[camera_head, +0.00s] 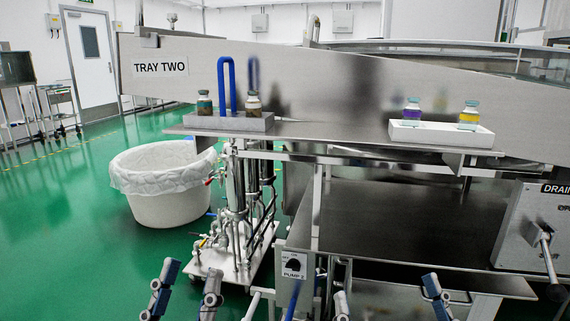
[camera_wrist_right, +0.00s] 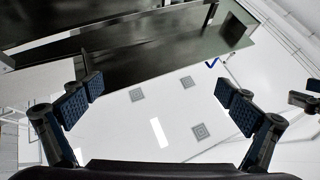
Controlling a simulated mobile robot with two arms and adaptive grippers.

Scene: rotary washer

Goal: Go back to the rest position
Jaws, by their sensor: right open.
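In the head view my left gripper (camera_head: 188,280) is at the bottom left, with its two fingers apart and nothing between them. My right gripper (camera_head: 388,292) is at the bottom, right of centre, with its fingers spread wide and empty. The right wrist view shows the same right gripper (camera_wrist_right: 160,100) wide open, with nothing between its pads. Both grippers are in front of the washer bench, below its upper shelf (camera_head: 330,133), and appear apart from the bottles.
A grey block (camera_head: 230,123) with two bottles and a blue U-shaped handle (camera_head: 226,85) stands on the shelf's left. A white tray (camera_head: 440,134) with two bottles stands at right. A white lined bin (camera_head: 165,185), pipework (camera_head: 240,215) and a pump switch box (camera_head: 293,265) are near.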

